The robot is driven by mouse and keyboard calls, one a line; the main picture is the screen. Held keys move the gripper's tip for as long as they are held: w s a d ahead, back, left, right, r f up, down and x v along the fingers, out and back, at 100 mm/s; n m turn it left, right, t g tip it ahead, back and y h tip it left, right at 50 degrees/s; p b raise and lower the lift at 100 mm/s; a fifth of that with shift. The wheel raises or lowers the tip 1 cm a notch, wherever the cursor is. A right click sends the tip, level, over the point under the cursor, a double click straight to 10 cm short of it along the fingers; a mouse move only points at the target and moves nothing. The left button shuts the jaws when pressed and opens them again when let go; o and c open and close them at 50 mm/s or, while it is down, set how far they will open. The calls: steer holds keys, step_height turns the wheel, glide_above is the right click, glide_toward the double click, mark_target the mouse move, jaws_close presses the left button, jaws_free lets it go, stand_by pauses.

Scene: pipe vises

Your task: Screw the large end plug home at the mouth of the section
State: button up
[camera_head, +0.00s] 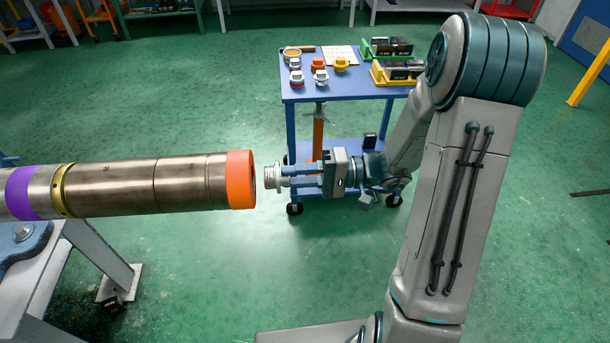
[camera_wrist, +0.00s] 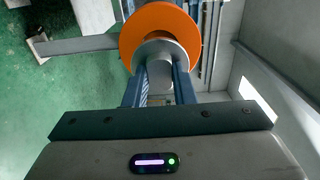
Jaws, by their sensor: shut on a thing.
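The section (camera_head: 140,186) is a long metal pipe lying level from the left, with a purple band, a brass ring and an orange collar (camera_head: 240,179) at its mouth. My gripper (camera_head: 287,178) is shut on a silver end plug (camera_head: 271,178), whose threaded end faces the mouth. In the head view a small gap shows between plug and collar. In the wrist view the plug (camera_wrist: 159,75) sits between my fingers, in front of the orange collar (camera_wrist: 190,25). The inside of the mouth is hidden.
A blue cart (camera_head: 350,88) behind my gripper carries several coloured and metal plugs, a sheet of paper and a green and a yellow tray. A grey bench (camera_head: 100,255) stands below the section at left. Green floor (camera_head: 200,280) is clear below my gripper.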

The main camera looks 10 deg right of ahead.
mark_target(275, 178)
steer(key=shift+a, duration=0.6)
steer(key=shift+a+b, duration=0.9)
steer(key=shift+a, duration=0.6)
stand_by(1.5)
steer(key=o, duration=1.1)
steer(key=shift+c, duration=0.2)
steer(key=shift+d, duration=0.1)
